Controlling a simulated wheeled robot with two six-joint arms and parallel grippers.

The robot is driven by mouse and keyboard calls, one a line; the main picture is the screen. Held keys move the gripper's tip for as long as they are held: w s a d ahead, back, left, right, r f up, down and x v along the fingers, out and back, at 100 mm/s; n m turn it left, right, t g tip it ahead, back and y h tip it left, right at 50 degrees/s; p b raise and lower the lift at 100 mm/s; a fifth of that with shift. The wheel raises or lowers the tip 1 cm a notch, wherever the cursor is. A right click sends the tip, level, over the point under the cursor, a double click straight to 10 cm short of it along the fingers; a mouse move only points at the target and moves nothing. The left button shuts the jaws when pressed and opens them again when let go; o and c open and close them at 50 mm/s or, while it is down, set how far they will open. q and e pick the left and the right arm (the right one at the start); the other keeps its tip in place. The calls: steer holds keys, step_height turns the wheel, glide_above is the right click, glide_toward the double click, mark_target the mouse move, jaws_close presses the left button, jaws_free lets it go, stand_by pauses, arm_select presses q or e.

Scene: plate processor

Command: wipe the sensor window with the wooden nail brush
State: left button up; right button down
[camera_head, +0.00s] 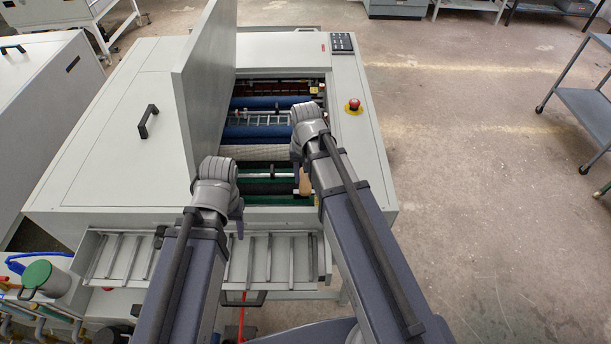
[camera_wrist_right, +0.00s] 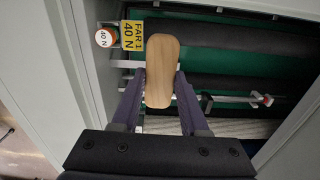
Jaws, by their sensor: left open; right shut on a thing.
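The wooden nail brush (camera_wrist_right: 161,70) is in my right gripper (camera_wrist_right: 160,92), seen in the right wrist view; the fingers are closed on its two sides. In the head view a small part of the brush (camera_head: 305,183) shows below my right wrist, over the open machine bay. My left gripper (camera_head: 238,218) is open and empty above the front tray, partly hidden by its own wrist. I cannot pick out the sensor window in either view.
The plate processor (camera_head: 105,150) has its lid (camera_head: 205,75) raised left of the bay. Blue and dark rollers (camera_head: 262,132) lie inside. A red button (camera_head: 354,105) is at right.

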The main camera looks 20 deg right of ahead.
arm_select(q)
steer(key=shift+r+p, duration=0.4)
steer(key=shift+r, duration=0.4)
arm_select(e)
steer(key=shift+r, duration=0.8)
step_height(320, 180, up, 3)
steer(key=p, duration=0.3)
arm_select(q)
step_height(320, 180, up, 3)
arm_select(e)
steer(key=shift+f, duration=0.1)
